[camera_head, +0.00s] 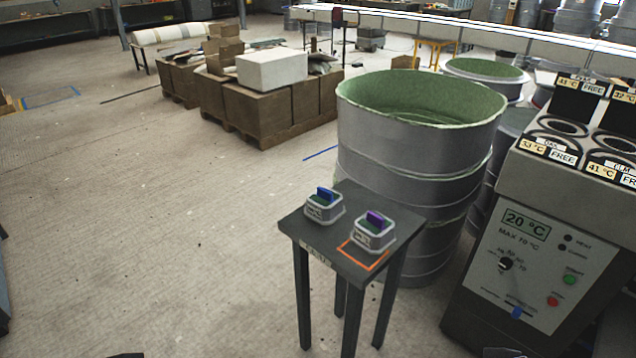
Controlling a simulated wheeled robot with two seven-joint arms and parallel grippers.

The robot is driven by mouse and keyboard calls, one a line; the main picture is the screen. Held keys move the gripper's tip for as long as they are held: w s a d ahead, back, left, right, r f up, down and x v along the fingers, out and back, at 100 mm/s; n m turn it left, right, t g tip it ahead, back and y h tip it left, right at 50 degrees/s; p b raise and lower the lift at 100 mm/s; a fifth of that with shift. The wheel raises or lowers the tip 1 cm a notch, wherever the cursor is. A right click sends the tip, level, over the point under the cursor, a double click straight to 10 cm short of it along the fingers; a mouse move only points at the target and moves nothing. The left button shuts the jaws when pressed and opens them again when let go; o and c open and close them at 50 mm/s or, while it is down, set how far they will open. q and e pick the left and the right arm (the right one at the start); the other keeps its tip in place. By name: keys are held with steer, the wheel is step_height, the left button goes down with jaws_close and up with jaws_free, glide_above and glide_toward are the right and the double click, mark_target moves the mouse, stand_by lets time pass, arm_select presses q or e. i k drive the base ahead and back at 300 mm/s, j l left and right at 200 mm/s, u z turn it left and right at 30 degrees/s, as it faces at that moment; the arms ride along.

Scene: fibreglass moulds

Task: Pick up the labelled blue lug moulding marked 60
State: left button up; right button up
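A lug moulding with a blue lug (325,195) rests in a light grey square mould (324,211) on the left part of a small dark table. A second moulding with a purple lug (375,217) rests in a similar grey mould (373,237) on the right part, by an orange outline. Both moulds carry small labels, too small to read, so I cannot confirm the mark 60. Neither gripper can be made out. Only small dark shapes show at the bottom edge, and I cannot tell what they are.
The dark table (340,262) stands close in front of a large grey drum (415,180) with a green inside. A control machine (545,250) with a 20 °C display stands to the right. Brown cartons (258,108) stand behind. The floor to the left is clear.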

mark_target(325, 205)
steer(key=i+l, duration=0.15)
steer(key=l, duration=0.15)
steer(key=i+l+u, duration=0.1)
steer(key=l, duration=0.25)
steer(key=i+l, duration=0.35)
steer(key=l, duration=0.3)
steer(key=u, duration=0.05)
